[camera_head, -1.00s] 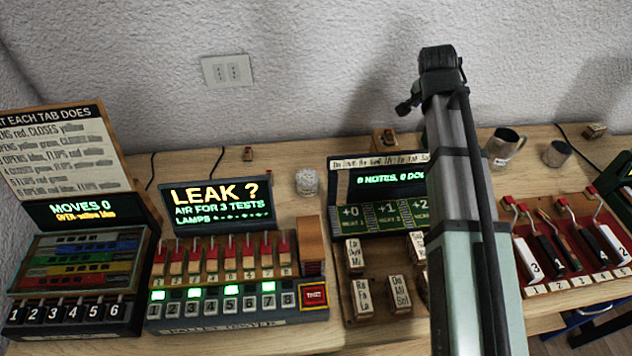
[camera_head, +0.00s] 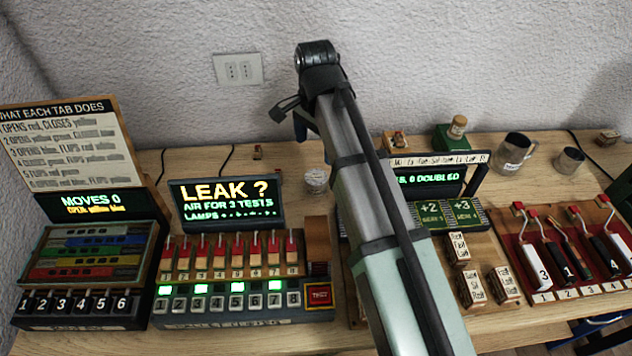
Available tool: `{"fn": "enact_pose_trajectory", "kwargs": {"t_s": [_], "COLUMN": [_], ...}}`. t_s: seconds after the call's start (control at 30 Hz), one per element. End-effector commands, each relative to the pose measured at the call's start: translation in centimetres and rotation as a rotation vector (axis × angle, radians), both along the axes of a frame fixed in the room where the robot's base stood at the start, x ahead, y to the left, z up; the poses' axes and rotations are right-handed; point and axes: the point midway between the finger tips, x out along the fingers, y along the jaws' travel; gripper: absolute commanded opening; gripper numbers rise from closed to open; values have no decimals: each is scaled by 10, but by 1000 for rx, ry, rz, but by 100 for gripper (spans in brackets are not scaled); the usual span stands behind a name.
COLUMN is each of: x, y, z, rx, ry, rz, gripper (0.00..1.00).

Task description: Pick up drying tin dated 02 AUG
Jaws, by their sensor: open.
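No date reading 02 AUG is legible, so I cannot tell which vessel is the drying tin. A grey metal mug (camera_head: 514,152) with a small pale label stands upright at the back right. A smaller grey metal cup (camera_head: 569,161) stands to its right. My gripper (camera_head: 287,109) shows only in part as a dark piece left of my arm's far end, with most of it hidden behind the arm. It is open, above the back of the table and well left of the mug and cup. I see nothing held in it.
A corked bottle (camera_head: 457,127) stands on a green box (camera_head: 445,141). Bare wood shows around the mug and cup.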

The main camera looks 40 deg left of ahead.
Motion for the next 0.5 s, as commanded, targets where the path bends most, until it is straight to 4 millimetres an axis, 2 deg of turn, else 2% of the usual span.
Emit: {"fn": "enact_pose_trajectory", "kwargs": {"t_s": [0.3,0.5], "x": [0,0], "y": [-2,-1], "z": [-50,-70], "rx": [-1,1], "ry": [0,-1], "rz": [0,1], "gripper": [92,92]}}
